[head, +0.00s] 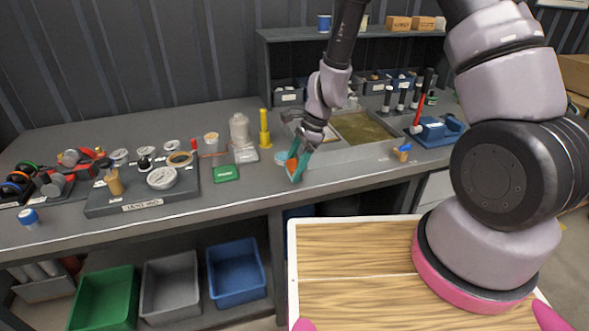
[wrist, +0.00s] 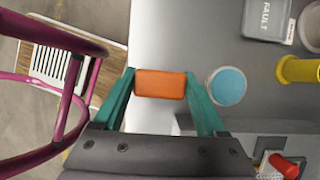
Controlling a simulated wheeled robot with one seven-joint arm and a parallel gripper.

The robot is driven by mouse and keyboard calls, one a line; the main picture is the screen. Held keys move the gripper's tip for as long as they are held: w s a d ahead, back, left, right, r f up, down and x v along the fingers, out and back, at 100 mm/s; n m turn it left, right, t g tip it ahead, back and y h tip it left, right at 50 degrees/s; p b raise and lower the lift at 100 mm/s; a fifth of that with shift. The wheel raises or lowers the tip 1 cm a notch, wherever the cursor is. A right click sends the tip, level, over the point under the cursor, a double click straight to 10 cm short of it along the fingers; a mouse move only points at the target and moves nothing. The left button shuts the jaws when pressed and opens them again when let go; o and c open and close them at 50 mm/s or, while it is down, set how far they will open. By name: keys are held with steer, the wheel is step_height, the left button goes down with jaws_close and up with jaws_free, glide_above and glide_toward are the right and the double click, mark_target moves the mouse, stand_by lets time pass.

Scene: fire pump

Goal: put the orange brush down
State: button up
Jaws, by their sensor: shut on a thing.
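The orange brush (wrist: 160,84) shows in the wrist view as an orange block between the two teal fingers of my gripper (wrist: 160,90). My gripper is shut on it. In the head view my gripper (head: 296,168) is over the front edge area of the grey workbench (head: 245,192), with a bit of orange (head: 291,163) showing between the fingers. Most of the brush is hidden there by the fingers. I cannot tell how far it is above the bench top.
A round blue-topped thing (wrist: 226,86) stands close beside the gripper. A yellow stand (head: 264,130), a green box (head: 226,173) and a sunken tray (head: 362,128) are nearby. Bare bench top lies left of the gripper along the front edge. Bins (head: 236,272) sit below.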

steer(key=shift+f, duration=0.6)
steer(key=o, duration=1.5)
steer(key=shift+f, duration=0.1)
steer(key=shift+o, duration=0.2)
steer(key=d+r+n+t, duration=0.15)
steer(key=d+r, duration=0.25)
steer(key=r, duration=0.6)
steer(key=s+d+r+n+t, duration=0.15)
steer(key=d+r, duration=0.35)
steer(key=r, duration=0.5)
steer(key=d+r+n+t, duration=0.15)
steer(key=d+r, duration=0.25)
steer(key=r, duration=0.6)
steer(key=s+d+r+n+t+h, duration=0.2)
steer(key=s+d+r+n+t, duration=0.2)
steer(key=s+d+r, duration=0.5)
step_height(320, 180, up, 2)
steer(key=shift+s+d+r+n, duration=0.1)
steer(key=shift+s+d+n, duration=0.25)
steer(key=shift+s+n, duration=0.65)
